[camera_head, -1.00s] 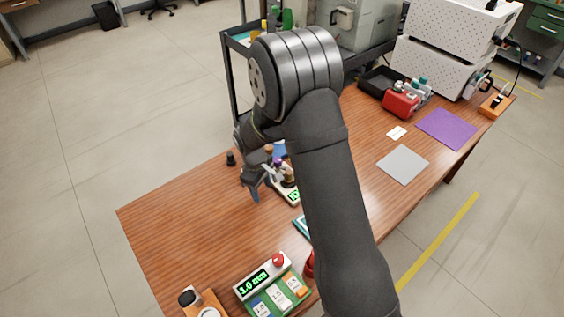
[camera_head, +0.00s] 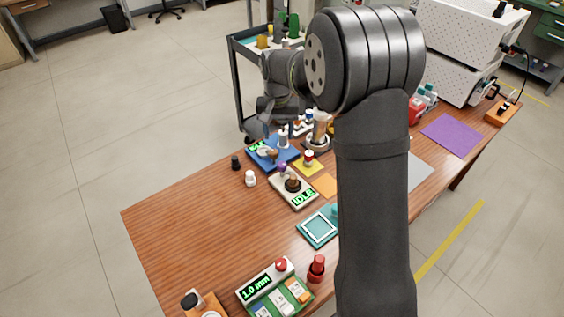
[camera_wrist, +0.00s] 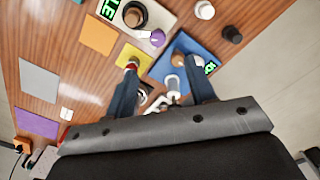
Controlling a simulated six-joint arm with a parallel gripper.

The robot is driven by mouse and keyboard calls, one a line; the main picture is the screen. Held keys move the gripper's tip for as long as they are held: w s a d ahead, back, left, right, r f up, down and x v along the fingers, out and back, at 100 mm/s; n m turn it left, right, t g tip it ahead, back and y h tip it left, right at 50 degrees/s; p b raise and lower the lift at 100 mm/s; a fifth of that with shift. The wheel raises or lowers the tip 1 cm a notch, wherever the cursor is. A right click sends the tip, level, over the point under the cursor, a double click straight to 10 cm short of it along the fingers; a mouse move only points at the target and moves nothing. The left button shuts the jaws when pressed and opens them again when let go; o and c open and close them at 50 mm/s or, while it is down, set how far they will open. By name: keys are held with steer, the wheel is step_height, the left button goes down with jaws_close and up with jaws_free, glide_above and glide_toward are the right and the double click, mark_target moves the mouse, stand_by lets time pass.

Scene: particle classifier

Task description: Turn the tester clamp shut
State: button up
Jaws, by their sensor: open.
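A blue device (camera_head: 266,153) with a small green display stands at the back left of the table. Which part is the clamp, I cannot tell. A white device (camera_head: 293,190) nearer the front has a dark round top, a purple knob and a display reading IDLE; it also shows in the wrist view (camera_wrist: 138,24). My gripper (camera_wrist: 160,74) is open above the blue device, with nothing visibly held. Its fingertips' height is unclear.
A yellow pad (camera_head: 307,167) with a red-topped bottle and a brass-coloured object (camera_head: 319,133) stand close on the right. A shelf cart (camera_head: 237,82) stands behind.

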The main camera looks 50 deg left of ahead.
mark_target(282, 164)
steer(key=f, duration=0.4)
steer(key=f+m, duration=0.1)
steer(key=f, duration=0.4)
steer(key=w+f+m, duration=0.1)
steer(key=f, duration=0.4)
steer(key=shift+w+f, duration=0.1)
steer(key=shift+c, duration=0.2)
steer(key=c, duration=0.9)
